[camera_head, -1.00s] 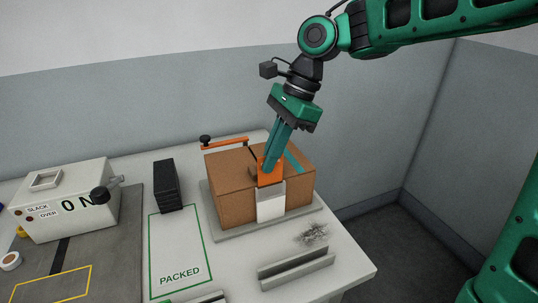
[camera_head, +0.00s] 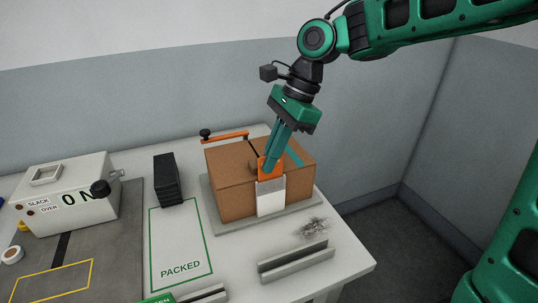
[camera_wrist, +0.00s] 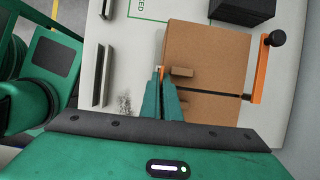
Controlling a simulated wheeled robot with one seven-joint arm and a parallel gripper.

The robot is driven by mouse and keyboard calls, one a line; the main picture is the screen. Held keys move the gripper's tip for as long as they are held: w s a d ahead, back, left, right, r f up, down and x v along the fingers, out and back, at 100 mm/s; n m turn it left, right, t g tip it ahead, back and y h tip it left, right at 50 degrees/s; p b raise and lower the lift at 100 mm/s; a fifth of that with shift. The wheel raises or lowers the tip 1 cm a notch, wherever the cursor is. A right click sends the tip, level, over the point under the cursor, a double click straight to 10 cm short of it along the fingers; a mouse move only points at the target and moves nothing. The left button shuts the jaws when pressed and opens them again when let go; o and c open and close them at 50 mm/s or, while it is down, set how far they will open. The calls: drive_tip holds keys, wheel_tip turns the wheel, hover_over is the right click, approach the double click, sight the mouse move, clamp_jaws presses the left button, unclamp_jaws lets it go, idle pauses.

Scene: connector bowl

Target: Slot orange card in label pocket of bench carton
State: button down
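The brown carton (camera_head: 232,182) stands on a grey base plate on the bench. A pale label pocket (camera_head: 271,200) is on its front face. My gripper (camera_head: 267,168) points down at the carton's front top edge, its teal fingers closed on the orange card (camera_head: 271,175). The card stands upright against the front face, with its lower edge at the pocket's top. How deep it sits in the pocket is hard to tell. In the wrist view, the closed fingertips (camera_wrist: 160,76) are at the carton's edge, with a sliver of orange between them. The pocket is barely visible there.
An orange arm with a black knob (camera_head: 225,136) runs along the carton's back. A grey slotted rail (camera_head: 295,262) lies in front, near a dark scuffed patch. A black stack (camera_head: 167,180) stands by the green PACKED outline. A switch box (camera_head: 65,205) is at left.

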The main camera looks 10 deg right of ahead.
drive_tip(key=shift+f, duration=0.9)
drive_tip(key=c, duration=1.9)
unclamp_jaws()
drive_tip(key=shift+c, duration=0.2)
drive_tip(key=shift+w+d+r, duration=0.1)
drive_tip(key=shift+w+r, duration=0.05)
drive_tip(key=shift+r, duration=0.1)
drive_tip(key=s+v, duration=0.1)
drive_tip(key=v, duration=0.9)
drive_tip(key=shift+w, duration=0.4)
drive_tip(key=shift+d, duration=0.15)
